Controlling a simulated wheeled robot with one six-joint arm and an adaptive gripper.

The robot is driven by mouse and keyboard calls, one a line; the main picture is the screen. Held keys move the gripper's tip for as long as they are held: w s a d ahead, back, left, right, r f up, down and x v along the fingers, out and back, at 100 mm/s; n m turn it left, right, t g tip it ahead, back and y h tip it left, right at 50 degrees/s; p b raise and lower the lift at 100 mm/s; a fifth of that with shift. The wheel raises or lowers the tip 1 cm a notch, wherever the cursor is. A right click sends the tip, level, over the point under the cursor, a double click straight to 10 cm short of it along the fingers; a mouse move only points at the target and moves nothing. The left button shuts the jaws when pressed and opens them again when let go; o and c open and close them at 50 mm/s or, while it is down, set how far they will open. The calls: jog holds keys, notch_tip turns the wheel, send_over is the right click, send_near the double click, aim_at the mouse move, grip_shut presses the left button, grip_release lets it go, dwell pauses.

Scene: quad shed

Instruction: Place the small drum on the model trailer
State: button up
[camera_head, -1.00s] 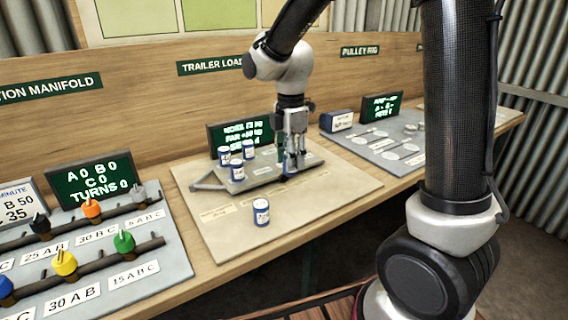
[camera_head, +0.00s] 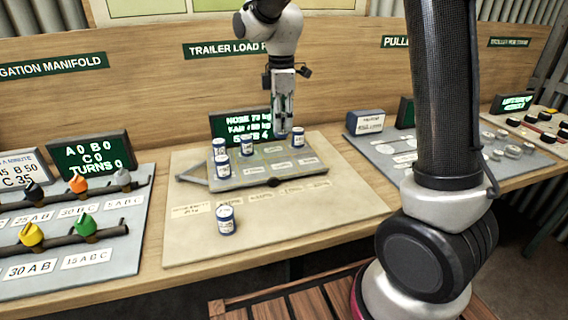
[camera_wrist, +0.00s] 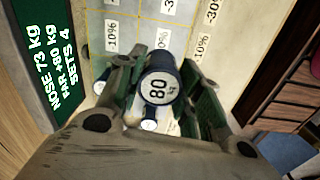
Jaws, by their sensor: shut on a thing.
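My gripper (camera_head: 284,132) is over the back right part of the model trailer (camera_head: 270,182). It is shut on a small blue-and-white drum (camera_head: 298,138). In the wrist view this drum (camera_wrist: 158,88) has a white top marked 80, with a finger on either side. Whether its base touches the trailer deck I cannot tell. Another drum (camera_head: 226,220) stands on the board in front of the trailer.
A green display (camera_head: 240,124) stands close behind the trailer; in the wrist view (camera_wrist: 42,60) it reads NOSE 73 kg, FAR +80 kg, SETS 4. The valve panel (camera_head: 110,245) is at left, the pulley board (camera_head: 385,150) at right. The beige board (camera_head: 310,220) is mostly clear in front.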

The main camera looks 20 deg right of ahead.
jog(key=shift+s+f, duration=0.1)
jog(key=shift+f, duration=0.15)
notch_tip(320, 180, down, 10)
jog(key=shift+r, duration=0.25)
jog(key=shift+f, duration=0.1)
jog(key=o, duration=1.1)
jog(key=shift+c, duration=0.2)
